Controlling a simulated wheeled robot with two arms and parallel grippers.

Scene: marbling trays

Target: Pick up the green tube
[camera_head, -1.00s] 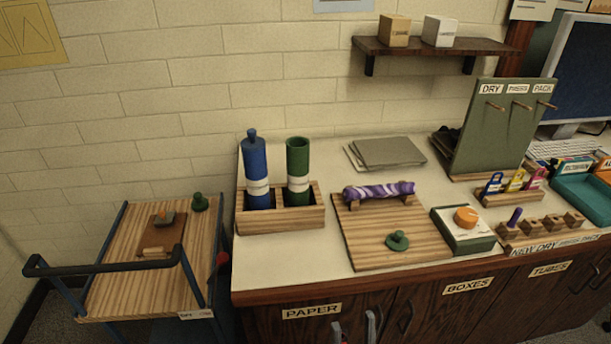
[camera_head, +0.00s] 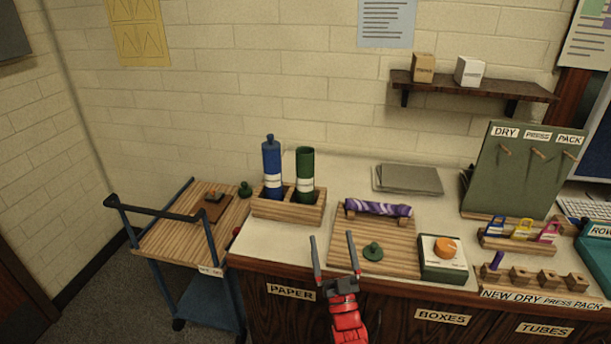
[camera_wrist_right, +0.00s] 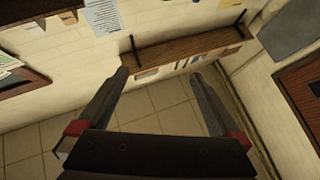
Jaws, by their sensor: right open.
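The green tube (camera_head: 305,172) stands upright in the right part of a wooden holder (camera_head: 289,211), with a white band around its lower half and an open top. A blue tube (camera_head: 272,166) with a knob on top stands beside it on the left. My right gripper (camera_head: 333,241) is open and empty in front of the counter's front edge, below and right of the green tube and apart from it. The right wrist view shows its spread fingers (camera_wrist_right: 160,82) with nothing between them. The tube is not in that wrist view. My left gripper is not in view.
Right of the holder a wooden board (camera_head: 398,244) carries a purple marbled roll (camera_head: 378,208) on a stand and a green knobbed lid (camera_head: 373,251). A box with an orange knob (camera_head: 446,247) stands beside it. A wooden cart (camera_head: 164,238) stands left of the counter.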

